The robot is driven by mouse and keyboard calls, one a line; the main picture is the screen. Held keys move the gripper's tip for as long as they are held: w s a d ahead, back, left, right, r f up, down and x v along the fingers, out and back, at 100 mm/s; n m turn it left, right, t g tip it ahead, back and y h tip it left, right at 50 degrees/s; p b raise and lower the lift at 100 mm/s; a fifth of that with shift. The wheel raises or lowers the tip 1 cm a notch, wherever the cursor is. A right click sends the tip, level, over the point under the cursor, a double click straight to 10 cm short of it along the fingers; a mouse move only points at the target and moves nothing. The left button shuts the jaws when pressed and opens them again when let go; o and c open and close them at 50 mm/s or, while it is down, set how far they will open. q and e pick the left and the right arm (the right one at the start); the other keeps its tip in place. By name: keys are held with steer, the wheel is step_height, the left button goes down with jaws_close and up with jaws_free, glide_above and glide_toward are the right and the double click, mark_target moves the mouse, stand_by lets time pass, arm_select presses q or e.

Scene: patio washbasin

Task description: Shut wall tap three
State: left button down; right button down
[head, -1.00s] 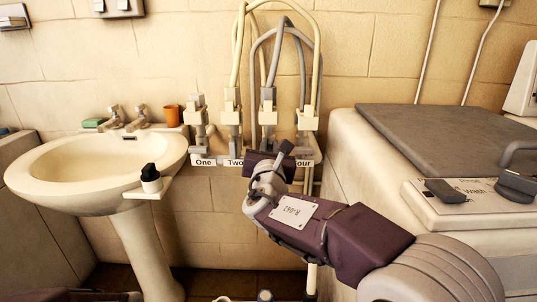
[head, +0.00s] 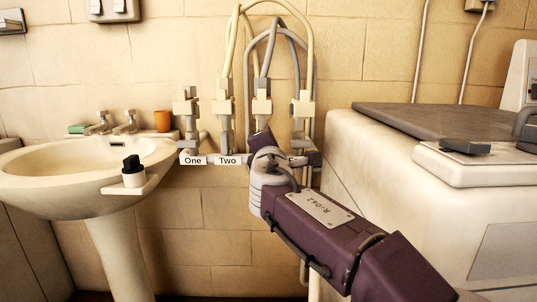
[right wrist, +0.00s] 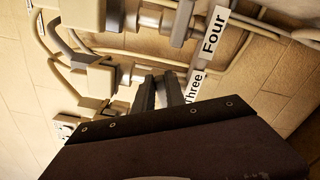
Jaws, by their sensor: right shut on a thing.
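A row of wall taps hangs on the tiled wall, with labels One (head: 193,160) and Two (head: 228,160) showing. Wall tap three (head: 262,104) is the third from the left, its lower part hidden behind my gripper in the head view. My right gripper (head: 281,154) is at the low end of tap three. In the right wrist view, the label Three (right wrist: 195,88) lies just beside the dark fingers (right wrist: 158,92), which are shut on tap three's handle. The handle itself is mostly hidden, so its angle cannot be told. My left gripper is not in view.
Wall tap four (head: 303,107) stands close on the right, its label Four (right wrist: 214,32) clear in the wrist view. Hoses (head: 232,50) loop above the taps. A washbasin (head: 70,190) is on the left, a white washing machine (head: 390,190) on the right.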

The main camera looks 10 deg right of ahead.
steer(key=m+b, duration=0.2)
steer(key=f+m+b, duration=0.1)
steer(key=m, duration=0.1)
steer(key=shift+d+m+b, duration=0.1)
steer(key=shift+m+b, duration=0.25)
steer(key=shift+m, duration=0.05)
stand_by(0.4)
steer(key=c, duration=1.4)
jaws_free()
steer(key=s, duration=0.3)
steer(key=s+a, duration=0.1)
steer(key=s, duration=0.5)
steer(key=shift+a, duration=0.4)
